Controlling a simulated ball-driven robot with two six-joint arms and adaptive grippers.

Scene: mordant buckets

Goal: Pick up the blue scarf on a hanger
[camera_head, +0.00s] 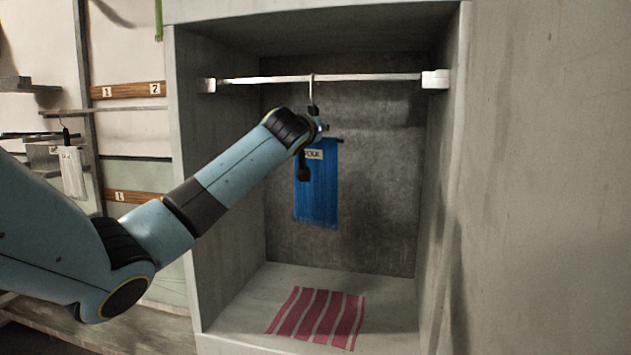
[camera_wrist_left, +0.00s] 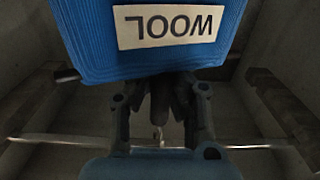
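The blue scarf (camera_head: 317,190) hangs from a dark hanger in the grey cabinet, below the metal rail (camera_head: 360,77). The hanger's hook (camera_head: 311,88) is over the rail. The scarf also shows in the left wrist view (camera_wrist_left: 90,35), upside down, with a pale label reading WOOL (camera_wrist_left: 170,26). My left gripper (camera_head: 318,127) is at the hanger, just above the scarf and partly hidden by its own wrist. In the wrist view its fingers (camera_wrist_left: 160,112) stand apart on both sides of the dark hanger neck, with a gap visible. My right gripper is not in view.
A striped pink cloth (camera_head: 318,317) lies on the cabinet floor (camera_head: 390,300). The cabinet's side walls flank my left arm. At the left, a white item (camera_head: 72,172) hangs near numbered wooden strips (camera_head: 127,90). The rail is otherwise free.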

